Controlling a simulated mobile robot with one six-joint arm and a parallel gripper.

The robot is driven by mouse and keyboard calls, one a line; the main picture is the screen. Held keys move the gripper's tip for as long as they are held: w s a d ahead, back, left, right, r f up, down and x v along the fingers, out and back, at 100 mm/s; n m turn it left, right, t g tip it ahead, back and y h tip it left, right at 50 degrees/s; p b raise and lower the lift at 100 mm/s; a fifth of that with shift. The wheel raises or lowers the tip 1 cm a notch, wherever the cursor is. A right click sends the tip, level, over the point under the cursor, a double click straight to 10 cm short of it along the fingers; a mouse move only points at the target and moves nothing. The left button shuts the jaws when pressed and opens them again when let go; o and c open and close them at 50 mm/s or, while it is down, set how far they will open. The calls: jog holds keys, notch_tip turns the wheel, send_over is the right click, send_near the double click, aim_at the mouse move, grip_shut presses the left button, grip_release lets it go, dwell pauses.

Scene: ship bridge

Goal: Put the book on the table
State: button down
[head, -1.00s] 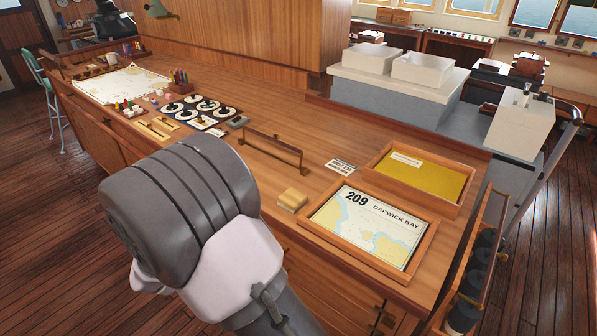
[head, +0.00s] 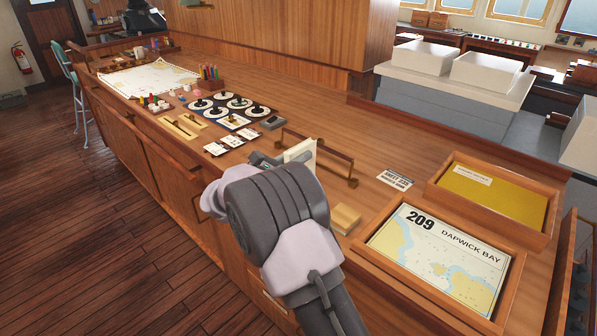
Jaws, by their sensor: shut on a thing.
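A cream book (head: 301,151) stands upright at the end of my gripper (head: 280,160), by the wooden rail rack (head: 336,170) on the table. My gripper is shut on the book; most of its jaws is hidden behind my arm. The book overlaps the rack in the picture, and I cannot tell whether it touches the rack or the tabletop. The long wooden table (head: 385,150) runs from the far left to the front right.
A small tan block (head: 345,216) lies right of my arm. A framed chart (head: 445,262) and a yellow-bottomed tray (head: 490,197) are at the right. A dial panel (head: 228,110) and cards (head: 231,141) lie left of the rack. Bare tabletop shows behind the rack.

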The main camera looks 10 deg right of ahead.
jog(key=f+b, duration=0.1)
jog(key=f, duration=0.1)
jog(key=f+b, duration=0.1)
jog(key=shift+w+a+f, duration=0.1)
jog(key=shift+w+f, duration=0.3)
jog(key=shift+r, duration=0.2)
jog(key=c, duration=1.3)
grip_release()
jog(key=shift+f, duration=0.1)
